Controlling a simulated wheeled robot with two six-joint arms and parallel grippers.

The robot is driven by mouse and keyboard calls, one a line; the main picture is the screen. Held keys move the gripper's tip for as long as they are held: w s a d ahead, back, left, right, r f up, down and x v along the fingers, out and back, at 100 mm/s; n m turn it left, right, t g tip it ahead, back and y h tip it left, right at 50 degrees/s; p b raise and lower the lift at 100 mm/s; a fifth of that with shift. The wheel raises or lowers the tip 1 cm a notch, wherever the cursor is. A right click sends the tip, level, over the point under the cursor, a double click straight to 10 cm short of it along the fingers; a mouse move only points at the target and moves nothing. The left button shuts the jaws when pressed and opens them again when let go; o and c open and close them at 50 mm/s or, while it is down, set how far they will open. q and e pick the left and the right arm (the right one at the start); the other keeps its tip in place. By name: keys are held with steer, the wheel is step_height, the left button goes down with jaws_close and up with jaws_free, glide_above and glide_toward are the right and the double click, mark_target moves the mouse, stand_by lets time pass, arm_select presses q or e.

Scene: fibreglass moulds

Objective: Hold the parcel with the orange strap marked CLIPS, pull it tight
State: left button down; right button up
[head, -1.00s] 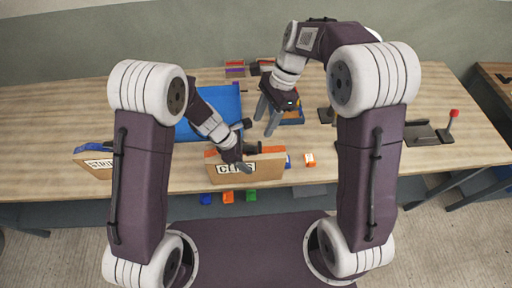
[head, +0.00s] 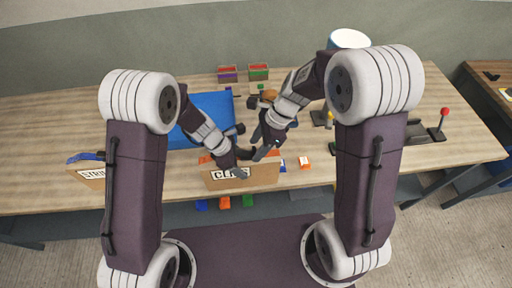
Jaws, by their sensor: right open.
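The brown box-like parcel marked CLIPS (head: 262,175) stands at the table's front edge, with orange showing along its top edge. My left gripper (head: 240,161) is at the parcel's top edge, with one dark finger in front of the label; I cannot tell whether it is shut on anything. My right gripper (head: 262,148) is open just above the parcel's right part, close to the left gripper. Its fingers point down and left. The grippers hide the middle of the orange strip and part of the label.
A similar box marked STRI (head: 92,176) stands at left, partly behind my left arm. A blue panel (head: 205,112) lies behind the grippers. A small orange-and-white block (head: 305,162) lies right of the parcel. Coloured bins (head: 258,72) and a red-knobbed lever (head: 444,113) stand farther off.

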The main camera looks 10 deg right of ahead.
steer(key=shift+a+f, duration=0.2)
steer(key=shift+f, duration=0.4)
jaws_close()
stand_by(1.0)
